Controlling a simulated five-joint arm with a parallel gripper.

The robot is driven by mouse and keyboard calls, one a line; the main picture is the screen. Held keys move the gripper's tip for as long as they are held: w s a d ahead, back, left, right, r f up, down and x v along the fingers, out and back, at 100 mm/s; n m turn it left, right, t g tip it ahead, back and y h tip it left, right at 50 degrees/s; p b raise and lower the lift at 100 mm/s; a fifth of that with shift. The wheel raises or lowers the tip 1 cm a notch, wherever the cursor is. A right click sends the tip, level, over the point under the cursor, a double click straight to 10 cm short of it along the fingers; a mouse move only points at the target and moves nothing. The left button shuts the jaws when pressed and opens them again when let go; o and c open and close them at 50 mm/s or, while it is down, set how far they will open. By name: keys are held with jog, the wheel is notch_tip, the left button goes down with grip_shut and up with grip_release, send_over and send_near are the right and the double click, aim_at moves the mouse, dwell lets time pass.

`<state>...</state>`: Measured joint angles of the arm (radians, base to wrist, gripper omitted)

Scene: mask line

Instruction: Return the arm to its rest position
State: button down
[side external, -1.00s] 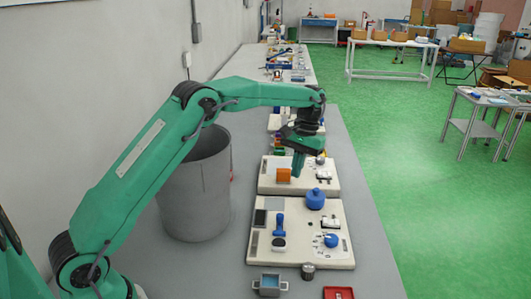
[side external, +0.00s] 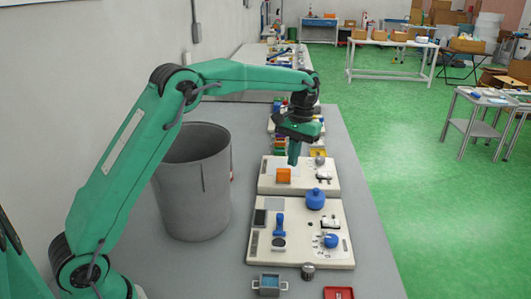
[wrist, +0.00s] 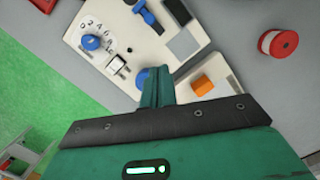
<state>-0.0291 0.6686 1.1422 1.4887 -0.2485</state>
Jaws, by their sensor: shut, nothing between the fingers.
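My gripper (side external: 294,154) is shut and empty. It points down above the farther cream board (side external: 312,185), close to an orange block (side external: 283,175) in the side view. In the wrist view my gripper's fingers (wrist: 157,88) are together, with the orange block (wrist: 203,86) to their right. My green arm arches from the lower left over the grey bin.
A grey bin (side external: 190,190) stands on the bench left of the boards. The nearer board (side external: 265,260) carries a blue knob (side external: 315,199), a blue dial (side external: 331,241) and a blue-handled stamp (side external: 280,226). A small blue-grey container (side external: 269,284) and a red tray (side external: 338,293) lie in front.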

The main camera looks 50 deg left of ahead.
jog(key=s+d+r+m+t, duration=0.1)
jog(key=s+r+t, duration=0.1)
jog(key=s+r, duration=0.45)
jog(key=s+r+m+t, duration=0.15)
jog(key=s+r, duration=0.25)
jog(key=s, duration=0.5)
jog(key=s+f+t, duration=0.4)
jog(key=s, duration=1.2)
jog(key=shift+d+f+m, duration=0.2)
jog(key=shift+d+m, duration=0.1)
jog(key=shift+m, duration=0.05)
jog(key=shift+w+r, duration=0.1)
